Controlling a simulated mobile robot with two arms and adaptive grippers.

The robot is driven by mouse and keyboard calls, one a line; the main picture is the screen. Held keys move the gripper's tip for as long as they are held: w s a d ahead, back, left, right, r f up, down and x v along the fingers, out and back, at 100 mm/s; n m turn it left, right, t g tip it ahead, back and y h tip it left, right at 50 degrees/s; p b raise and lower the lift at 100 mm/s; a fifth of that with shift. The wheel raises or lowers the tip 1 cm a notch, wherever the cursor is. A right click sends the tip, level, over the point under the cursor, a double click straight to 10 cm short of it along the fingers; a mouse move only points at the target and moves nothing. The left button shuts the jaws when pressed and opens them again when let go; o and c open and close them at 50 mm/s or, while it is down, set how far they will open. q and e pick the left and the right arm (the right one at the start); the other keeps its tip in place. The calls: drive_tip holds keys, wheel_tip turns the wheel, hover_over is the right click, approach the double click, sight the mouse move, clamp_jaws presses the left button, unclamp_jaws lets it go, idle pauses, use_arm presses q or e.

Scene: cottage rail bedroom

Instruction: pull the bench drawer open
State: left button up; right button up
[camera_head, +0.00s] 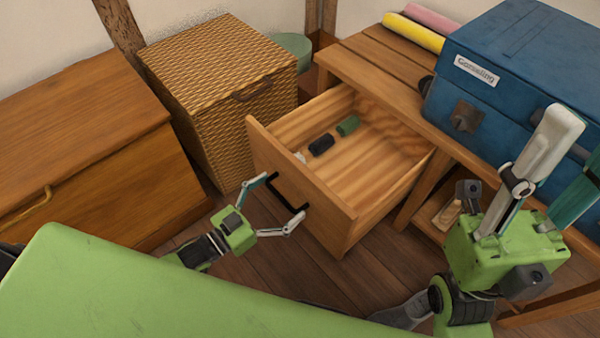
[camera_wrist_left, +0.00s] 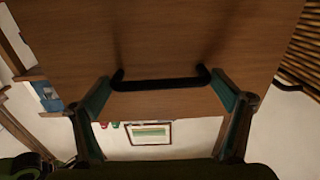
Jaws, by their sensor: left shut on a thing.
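The bench drawer (camera_head: 345,218) is pulled well out of the wooden bench (camera_head: 377,69), with its inside showing. It holds a green roll-like item (camera_head: 348,126), a black one (camera_head: 321,145) and a small whitish thing (camera_head: 300,157). My left gripper (camera_head: 284,196) is at the drawer front, shut on the black drawer handle (camera_wrist_left: 160,85), with one finger at each end of the bar. My right gripper (camera_head: 562,175) is raised at the right, before the blue case, with its fingers apart and nothing seen between them.
A blue case (camera_head: 530,60) and yellow (camera_head: 413,32) and pink (camera_head: 432,18) rolls lie on the bench. A wicker hamper (camera_head: 215,70) stands left of the drawer. A wooden chest (camera_head: 80,130) stands farther left. Some bare floor (camera_head: 255,265) shows before the drawer.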

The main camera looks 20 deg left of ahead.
use_arm(q)
drive_tip(key=p+v, duration=0.1)
drive_tip(key=v, duration=0.3)
drive_tip(key=shift+s+f, duration=0.1)
drive_tip(key=o, duration=1.3)
drive_tip(key=shift+s+a, duration=0.15)
drive_tip(key=v, duration=1.2)
